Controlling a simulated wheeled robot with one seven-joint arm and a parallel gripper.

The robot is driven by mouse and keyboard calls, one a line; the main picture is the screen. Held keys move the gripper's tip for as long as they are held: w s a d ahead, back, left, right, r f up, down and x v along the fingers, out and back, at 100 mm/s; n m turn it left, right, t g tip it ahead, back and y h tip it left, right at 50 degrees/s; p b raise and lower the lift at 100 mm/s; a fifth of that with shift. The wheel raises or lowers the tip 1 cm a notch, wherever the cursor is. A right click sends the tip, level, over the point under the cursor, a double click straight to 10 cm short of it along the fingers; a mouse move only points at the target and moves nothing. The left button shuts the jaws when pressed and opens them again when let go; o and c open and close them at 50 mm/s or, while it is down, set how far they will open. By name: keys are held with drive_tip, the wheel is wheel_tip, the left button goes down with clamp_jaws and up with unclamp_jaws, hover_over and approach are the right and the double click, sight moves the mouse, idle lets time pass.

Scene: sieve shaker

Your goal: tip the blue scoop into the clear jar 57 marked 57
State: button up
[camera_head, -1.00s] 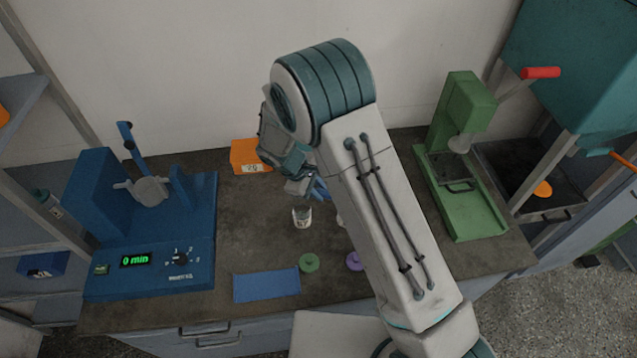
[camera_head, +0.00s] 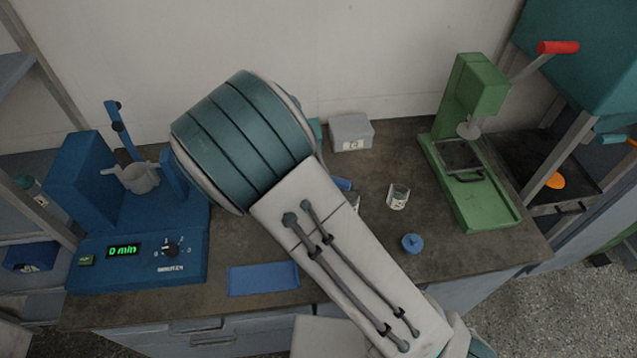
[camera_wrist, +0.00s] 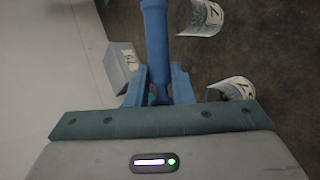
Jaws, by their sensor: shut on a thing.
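My gripper (camera_wrist: 158,88) is shut on the handle of the blue scoop (camera_wrist: 156,32) in the wrist view. The scoop's bowl is outside that view, so I cannot see its contents or tilt. Two clear labelled jars stand on the bench to the right of the scoop: an upper jar (camera_wrist: 200,17) and a lower jar (camera_wrist: 232,88). Both seem to hold something greenish. I cannot read either label as 57. In the head view one jar (camera_head: 398,197) stands clear of my arm, and another (camera_head: 353,201) is mostly hidden behind it. My arm also hides the gripper there.
A blue shaker machine (camera_head: 140,255) showing 0 min stands at the left, with a blue mat (camera_head: 263,279) beside it. A grey labelled box (camera_head: 350,134) is at the back. A blue lid (camera_head: 412,243) lies in front of the jars. A green press (camera_head: 470,160) stands right.

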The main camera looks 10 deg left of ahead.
drive_tip(key=shift+s+a+f+m+t+h+b, duration=0.2)
drive_tip(key=shift+m+t+h+b, duration=0.8)
drive_tip(key=shift+b, duration=2.3)
drive_tip(key=shift+s+f+m+t+h+b, duration=0.4)
drive_tip(key=shift+t+h+b, duration=0.65)
drive_tip(key=shift+t+b, duration=1.7)
drive_tip(key=shift+s+a+f+m+t+h+b, duration=0.1)
drive_tip(key=shift+s+f+m+t+h+b, duration=0.5)
drive_tip(key=shift+b, duration=3.25)
drive_tip(key=shift+w+r+t+h, duration=0.2)
drive_tip(key=shift+r+t+h, duration=0.15)
drive_tip(key=shift+r+h, duration=0.1)
drive_tip(key=shift+w+d+r+n+g+y+p, duration=0.2)
drive_tip(key=shift+g+y+p, duration=0.25)
drive_tip(key=shift+p, duration=0.6)
drive_tip(key=shift+w+a+r+n+g+y+p, duration=0.15)
drive_tip(key=shift+n+g+y+p, duration=0.25)
drive_tip(key=shift+p, duration=0.7)
drive_tip(key=shift+d+r+n+g+y+p, duration=0.15)
drive_tip(key=shift+g+y+p, duration=0.25)
drive_tip(key=shift+p, duration=0.65)
drive_tip(key=shift+a, duration=0.1)
